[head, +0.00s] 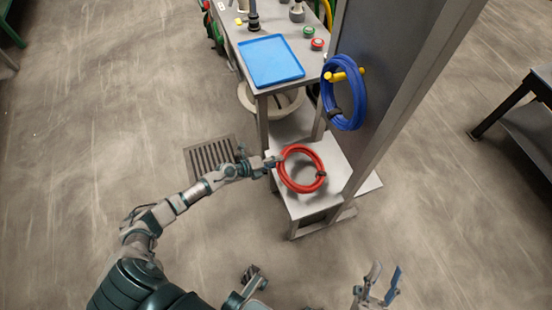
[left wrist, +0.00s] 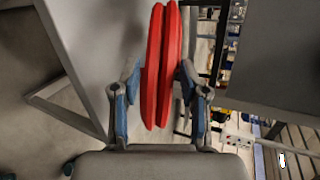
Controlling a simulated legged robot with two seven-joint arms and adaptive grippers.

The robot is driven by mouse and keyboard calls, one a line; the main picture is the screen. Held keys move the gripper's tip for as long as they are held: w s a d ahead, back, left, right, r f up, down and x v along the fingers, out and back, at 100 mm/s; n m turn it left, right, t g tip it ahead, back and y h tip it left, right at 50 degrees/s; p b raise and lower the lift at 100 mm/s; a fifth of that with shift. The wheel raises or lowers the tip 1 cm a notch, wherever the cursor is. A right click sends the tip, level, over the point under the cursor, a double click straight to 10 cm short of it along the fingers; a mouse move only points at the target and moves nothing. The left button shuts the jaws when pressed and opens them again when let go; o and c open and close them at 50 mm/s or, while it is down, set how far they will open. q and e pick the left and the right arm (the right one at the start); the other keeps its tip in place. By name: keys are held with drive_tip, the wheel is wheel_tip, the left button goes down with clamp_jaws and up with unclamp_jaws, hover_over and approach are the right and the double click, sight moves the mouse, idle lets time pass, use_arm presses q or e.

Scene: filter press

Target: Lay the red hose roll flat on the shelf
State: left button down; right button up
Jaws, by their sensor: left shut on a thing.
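The red hose roll (head: 316,155) is a coiled ring with a dark tie, over the low grey shelf (head: 300,210) in the head view. My left gripper (head: 275,162) is shut on the roll's left side. In the left wrist view the roll (left wrist: 153,70) shows edge-on between both fingers of the left gripper (left wrist: 158,105). The shelf's grey surface (left wrist: 95,40) lies to its left there, with an apparent gap. I cannot tell whether any of the roll touches the shelf. My right gripper (head: 384,283) is open and empty at the bottom of the head view.
A blue hose roll (head: 345,118) hangs on a yellow peg (head: 350,74) on the grey upright panel (head: 385,60), right above the shelf. A bench with a blue tray (head: 270,60) stands behind. A floor grate (head: 212,155) lies left of the shelf. The shelf top appears otherwise bare.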

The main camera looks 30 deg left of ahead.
idle(0.3)
use_arm(q)
drive_tip(key=c, duration=0.5)
unclamp_jaws()
drive_tip(key=shift+f, duration=0.1)
drive_tip(key=v, duration=1.2)
